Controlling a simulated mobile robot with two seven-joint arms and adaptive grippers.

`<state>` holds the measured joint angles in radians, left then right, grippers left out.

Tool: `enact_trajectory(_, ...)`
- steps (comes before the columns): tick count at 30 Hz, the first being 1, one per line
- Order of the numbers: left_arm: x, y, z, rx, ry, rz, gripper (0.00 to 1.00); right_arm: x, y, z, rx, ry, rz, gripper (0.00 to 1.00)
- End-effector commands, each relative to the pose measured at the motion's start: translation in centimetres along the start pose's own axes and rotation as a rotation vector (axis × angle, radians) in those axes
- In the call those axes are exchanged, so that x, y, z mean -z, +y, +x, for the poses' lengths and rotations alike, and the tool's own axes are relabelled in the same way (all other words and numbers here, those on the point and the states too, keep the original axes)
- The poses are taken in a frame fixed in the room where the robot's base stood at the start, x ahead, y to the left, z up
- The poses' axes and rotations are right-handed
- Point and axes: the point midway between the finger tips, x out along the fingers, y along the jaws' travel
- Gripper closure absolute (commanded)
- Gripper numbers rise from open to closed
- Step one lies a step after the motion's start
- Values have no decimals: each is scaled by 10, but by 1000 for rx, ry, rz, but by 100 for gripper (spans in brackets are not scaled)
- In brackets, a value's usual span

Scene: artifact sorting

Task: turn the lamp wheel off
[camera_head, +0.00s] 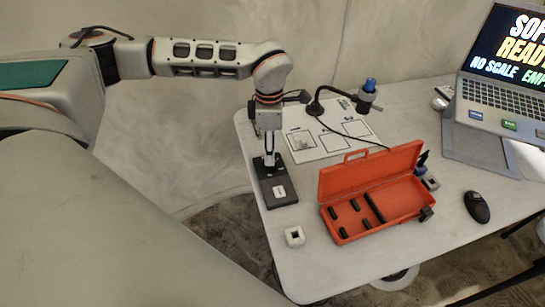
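A black gooseneck lamp (316,104) appears to stand at the back of the white table, its neck arching right to a grey head with a blue top (370,85). I cannot make out a separate lamp wheel. My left gripper (270,160) points down, over the far end of a dark flat device (279,191) with a white label, left of and nearer than the lamp. Its fingers look close together, but whether they are shut or touch the device is unclear. My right gripper is not in view.
An open orange case (328,184) with several dark pieces lies mid-table. A white marked sheet (305,154) lies behind it, a small white cube (294,236) at the front left. A laptop (500,100) on a stand and a black mouse (477,207) are right.

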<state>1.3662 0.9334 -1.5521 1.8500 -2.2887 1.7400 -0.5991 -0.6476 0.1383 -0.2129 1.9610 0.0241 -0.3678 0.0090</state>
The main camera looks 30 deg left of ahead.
Motion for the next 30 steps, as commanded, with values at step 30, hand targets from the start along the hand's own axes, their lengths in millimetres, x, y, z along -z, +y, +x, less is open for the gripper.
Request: enact_trajectory(30, 0, 0, 42, 0, -1, -1, 94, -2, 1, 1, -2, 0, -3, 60)
